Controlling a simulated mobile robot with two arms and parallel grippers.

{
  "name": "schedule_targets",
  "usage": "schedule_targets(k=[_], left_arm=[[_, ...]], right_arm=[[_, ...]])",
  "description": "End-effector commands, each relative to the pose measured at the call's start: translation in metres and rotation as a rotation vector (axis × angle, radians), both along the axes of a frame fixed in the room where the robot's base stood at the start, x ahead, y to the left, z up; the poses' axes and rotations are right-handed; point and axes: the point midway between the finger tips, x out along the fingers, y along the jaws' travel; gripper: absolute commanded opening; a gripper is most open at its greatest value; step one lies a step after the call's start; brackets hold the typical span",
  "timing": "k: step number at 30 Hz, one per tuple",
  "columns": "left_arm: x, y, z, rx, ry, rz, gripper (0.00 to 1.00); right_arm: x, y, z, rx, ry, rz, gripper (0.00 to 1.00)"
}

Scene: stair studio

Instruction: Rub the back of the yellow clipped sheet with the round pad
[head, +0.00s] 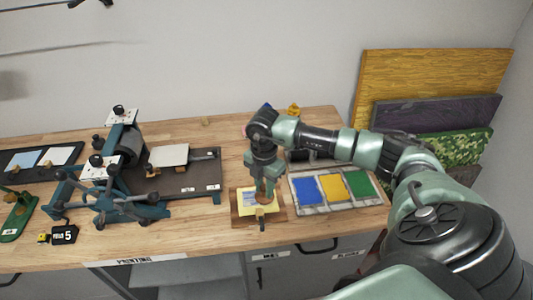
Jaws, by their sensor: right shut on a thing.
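The yellow sheet (246,207) lies on a brown wooden board (236,219) near the table's front edge. A small wooden clip (260,213) sits at the sheet's front edge. The sheet has a pale blue-grey patch, partly hidden by my gripper. My right gripper (265,183) points down over the right part of the sheet, shut on a small brownish thing, seemingly the round pad (266,193). I cannot tell whether the pad touches the sheet. My left gripper is out of view.
A tray with blue, yellow and green pads (334,188) lies just right of the board. A printing press (125,165) with a roller and spoked handle stands to the left. Dark objects (300,155) sit behind my right arm. Bare tabletop (215,240) lies front left of the board.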

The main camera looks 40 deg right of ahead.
Motion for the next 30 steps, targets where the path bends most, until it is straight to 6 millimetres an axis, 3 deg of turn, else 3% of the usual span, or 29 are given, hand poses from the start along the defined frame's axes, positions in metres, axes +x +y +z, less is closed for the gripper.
schedule_targets(k=[30], left_arm=[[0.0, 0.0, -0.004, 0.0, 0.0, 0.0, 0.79]], right_arm=[[0.021, 0.035, 0.0, 0.001, 0.0, 0.001, 0.0]])
